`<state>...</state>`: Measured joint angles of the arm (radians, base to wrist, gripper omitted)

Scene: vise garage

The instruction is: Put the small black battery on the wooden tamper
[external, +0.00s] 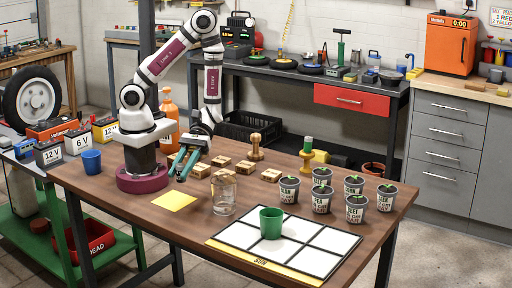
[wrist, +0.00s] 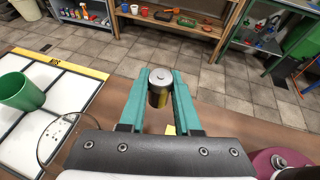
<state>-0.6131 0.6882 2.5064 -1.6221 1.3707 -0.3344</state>
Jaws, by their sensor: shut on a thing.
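My gripper (external: 182,167) points down above the table near my base. In the wrist view my gripper (wrist: 160,82) is shut on a small battery (wrist: 158,93), a cylinder with a silver top, a dark body and a yellow band. The battery sits between the teal fingers with its top face toward the wrist camera. In the external view I cannot make it out between the fingers. The wooden tamper (external: 256,148) appears to be the upright turned wooden piece behind the wooden blocks, to the right of my gripper. It is out of the wrist view.
Several wooden blocks (external: 222,161) lie right of my gripper. A glass jar (external: 224,194), green cup (external: 271,223), yellow note (external: 174,201) and potted seedlings (external: 322,199) share the table. A green-topped yellow stand (external: 307,155) is near the tamper. Larger batteries (external: 78,141) are on the left bench.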

